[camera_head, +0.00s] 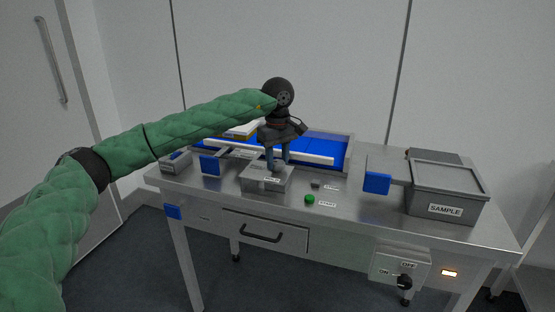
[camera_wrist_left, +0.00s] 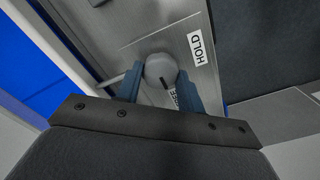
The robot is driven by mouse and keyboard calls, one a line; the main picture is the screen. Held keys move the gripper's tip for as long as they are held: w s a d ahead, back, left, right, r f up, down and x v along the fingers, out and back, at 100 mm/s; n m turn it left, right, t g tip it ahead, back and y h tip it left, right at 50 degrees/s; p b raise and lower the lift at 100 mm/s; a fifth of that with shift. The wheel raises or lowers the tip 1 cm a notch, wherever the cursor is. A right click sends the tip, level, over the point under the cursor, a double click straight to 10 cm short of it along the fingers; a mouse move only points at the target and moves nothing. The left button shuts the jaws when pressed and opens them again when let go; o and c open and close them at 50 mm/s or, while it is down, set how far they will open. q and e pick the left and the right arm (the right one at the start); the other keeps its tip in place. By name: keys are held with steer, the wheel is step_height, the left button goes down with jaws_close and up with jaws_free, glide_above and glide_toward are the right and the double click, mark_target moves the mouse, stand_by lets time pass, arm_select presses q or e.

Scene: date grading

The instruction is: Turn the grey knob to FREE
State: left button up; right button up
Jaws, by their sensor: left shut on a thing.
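The grey knob (camera_wrist_left: 158,68) sits on a metal box (camera_head: 259,182) on the bench. My left gripper (camera_head: 277,163) comes down on it from above. In the left wrist view the two blue fingers of my left gripper (camera_wrist_left: 160,92) are shut on the knob, one on each side. A short dark mark shows on the knob on the side towards the partly hidden FREE label (camera_wrist_left: 173,98). The HOLD label (camera_wrist_left: 202,46) is clear to the right of the knob. My right gripper is not in view.
A blue-floored tray (camera_head: 325,145) lies behind the knob box. A green button (camera_head: 309,199) is to its right. A grey SAMPLE bin (camera_head: 447,190) and a blue paddle (camera_head: 377,184) stand further right. An ON/OFF switch (camera_head: 404,282) is on the bench front.

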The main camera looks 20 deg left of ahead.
mark_target(278, 162)
arm_select(q)
steer(key=shift+r, duration=0.1)
steer(key=o, duration=1)
steer(key=shift+r, duration=0.3)
step_height(278, 162, up, 7)
steer(key=shift+r+b, duration=0.1)
steer(key=shift+b, duration=0.45)
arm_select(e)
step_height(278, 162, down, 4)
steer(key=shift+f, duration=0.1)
